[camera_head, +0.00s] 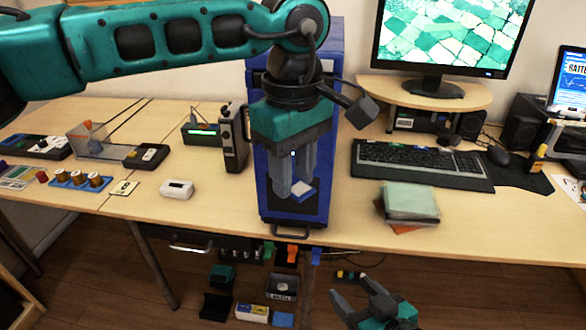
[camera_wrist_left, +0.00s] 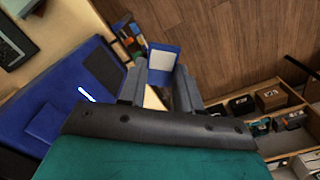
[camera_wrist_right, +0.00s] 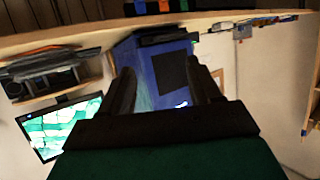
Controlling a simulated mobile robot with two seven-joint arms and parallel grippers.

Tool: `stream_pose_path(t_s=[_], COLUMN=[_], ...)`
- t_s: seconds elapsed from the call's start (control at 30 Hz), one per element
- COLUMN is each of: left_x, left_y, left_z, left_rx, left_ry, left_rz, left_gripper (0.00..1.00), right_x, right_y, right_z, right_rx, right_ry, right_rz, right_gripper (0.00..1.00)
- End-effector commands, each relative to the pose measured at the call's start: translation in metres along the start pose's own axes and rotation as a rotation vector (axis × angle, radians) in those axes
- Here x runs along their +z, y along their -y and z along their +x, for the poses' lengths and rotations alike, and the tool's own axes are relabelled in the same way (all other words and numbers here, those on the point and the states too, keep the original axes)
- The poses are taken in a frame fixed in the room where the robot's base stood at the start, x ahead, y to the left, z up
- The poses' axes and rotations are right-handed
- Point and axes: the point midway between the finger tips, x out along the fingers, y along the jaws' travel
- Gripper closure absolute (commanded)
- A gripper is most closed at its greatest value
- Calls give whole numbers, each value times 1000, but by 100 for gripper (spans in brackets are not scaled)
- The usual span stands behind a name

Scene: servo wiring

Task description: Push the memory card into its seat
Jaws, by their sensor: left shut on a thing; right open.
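The memory card (camera_head: 303,190) is small, blue with a pale label, and sits between the fingertips of my left gripper (camera_head: 296,180). The left wrist view shows the card (camera_wrist_left: 163,62) upright at the fingertips, beyond the case's edge in that picture. My left gripper is shut on it, over the near part of the tall blue case (camera_head: 264,180). The case has a dark panel (camera_wrist_left: 104,66) and a lit strip (camera_wrist_left: 87,94). I cannot make out the card's seat. My right gripper (camera_head: 362,292) is open and empty, low in front of the table.
A keyboard (camera_head: 425,163) and stacked pads (camera_head: 410,203) lie right of the case. A dark upright device (camera_head: 233,138) and a small white box (camera_head: 177,189) stand to its left. Bins (camera_head: 282,287) sit below the table. The table's front right is fairly clear.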

Motion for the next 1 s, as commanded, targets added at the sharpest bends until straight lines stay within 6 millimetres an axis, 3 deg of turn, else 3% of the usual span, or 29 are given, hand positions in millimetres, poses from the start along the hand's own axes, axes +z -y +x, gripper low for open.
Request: stream_pose_path(t_s=[0.03,0.1,0.2,0.33,0.47,0.63,0.8,1.0], left_x=[0,0,0,0,-5,-35,-77,-110], left_y=[0,0,0,0,4,26,72,132], left_z=[0,0,0,0,3,21,53,89], left_rx=[0,0,0,0,0,5,11,9], left_ry=[0,0,0,0,2,7,8,6], left_rz=[0,0,0,0,13,102,273,477], left_gripper=[94,94,94,94,94,94,94,94], right_x=[28,57,89,114,123,124,123,123], right_y=[-4,-8,-11,-13,-14,-14,-14,-14], right_z=[-5,-13,-23,-34,-37,-38,-37,-37], right_rx=[28,58,89,111,119,119,119,119], right_ry=[52,104,166,214,231,232,231,231], right_rz=[9,10,10,7,7,6,6,6], right_gripper=[37,37,37,37,37,37,37,37])
